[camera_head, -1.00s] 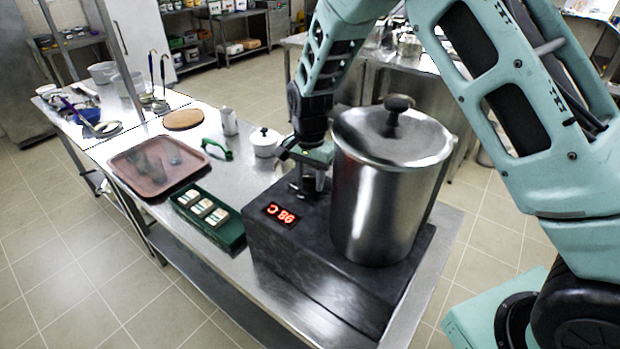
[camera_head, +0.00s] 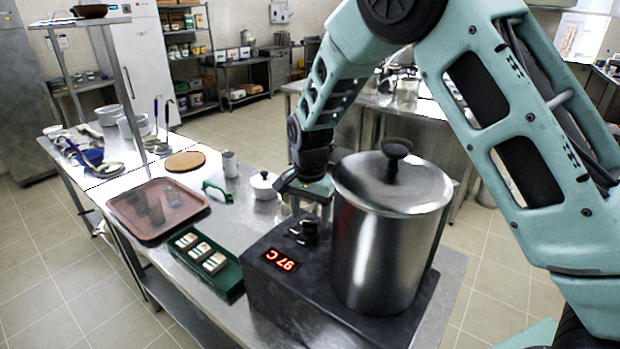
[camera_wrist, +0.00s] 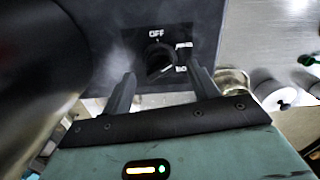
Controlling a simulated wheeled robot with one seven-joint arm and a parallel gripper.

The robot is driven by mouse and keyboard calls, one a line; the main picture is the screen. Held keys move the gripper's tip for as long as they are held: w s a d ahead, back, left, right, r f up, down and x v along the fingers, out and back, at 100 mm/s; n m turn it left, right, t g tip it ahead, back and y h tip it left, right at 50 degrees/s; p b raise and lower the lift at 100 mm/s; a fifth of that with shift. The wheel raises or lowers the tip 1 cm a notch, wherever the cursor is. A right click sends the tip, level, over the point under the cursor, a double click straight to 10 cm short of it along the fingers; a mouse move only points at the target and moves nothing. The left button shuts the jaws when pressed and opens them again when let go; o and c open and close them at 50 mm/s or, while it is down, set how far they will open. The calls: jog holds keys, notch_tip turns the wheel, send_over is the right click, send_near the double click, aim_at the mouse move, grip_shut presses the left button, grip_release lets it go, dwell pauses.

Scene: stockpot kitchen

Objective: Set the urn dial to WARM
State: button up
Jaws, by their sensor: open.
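The steel urn (camera_head: 385,240) with a black-knobbed lid stands on a dark base (camera_head: 330,295) with a red display (camera_head: 281,260) that seems to read 97 C, upside down. The black dial (camera_head: 308,231) is on the base beside the urn. In the wrist view the dial (camera_wrist: 159,58) has OFF above it and two partly hidden labels to its right, the lower starting "BO". Its pale mark points right and slightly up, near the lower label. My gripper (camera_wrist: 162,88) is open and empty, its fingertips apart and just short of the dial. It hovers above the dial in the head view (camera_head: 312,207).
A green tray of small blocks (camera_head: 205,262), a brown tray (camera_head: 158,210), a green-handled item (camera_head: 217,190) and a white lidded pot (camera_head: 264,185) lie on the steel table left of the base. The urn stands close to the right of my gripper.

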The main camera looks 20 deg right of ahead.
aim_at(310, 221)
notch_tip(310, 221, up, 15)
jog(key=b, duration=0.3)
jog(key=shift+f, duration=0.15)
